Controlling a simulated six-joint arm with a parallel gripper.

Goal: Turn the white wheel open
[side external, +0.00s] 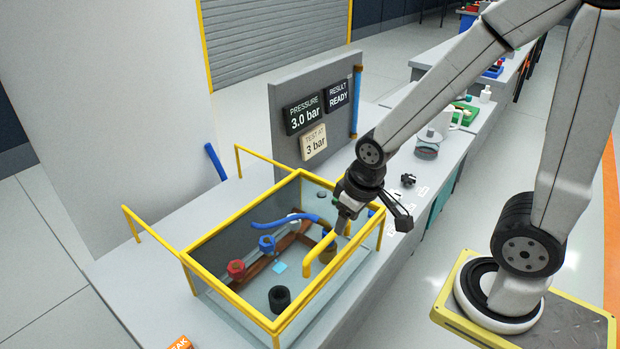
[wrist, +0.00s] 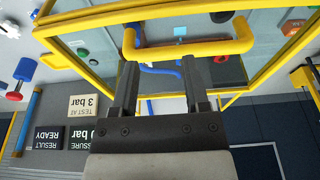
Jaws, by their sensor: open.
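A small white part (side external: 294,217), likely the white wheel, shows inside the yellow-framed clear tank (side external: 228,291), at its back beside the blue hose. The hose partly hides it, so I cannot tell how far it is turned. I cannot pick it out in the wrist view. My gripper (side external: 346,212) is over the tank's right side. In the wrist view my gripper (wrist: 160,68) is open and empty, its fingertips close to a yellow bar handle (wrist: 190,50). The handle also shows in the side view (side external: 322,255). I cannot tell whether the fingers touch it.
A blue wheel (side external: 267,243), a red wheel (side external: 236,268) and a black round part (side external: 280,299) are in the tank. A grey panel (side external: 283,88) behind reads 3.0 bar and READY. Yellow rails (side external: 128,222) stand at the left. Cups and small items are on the bench behind.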

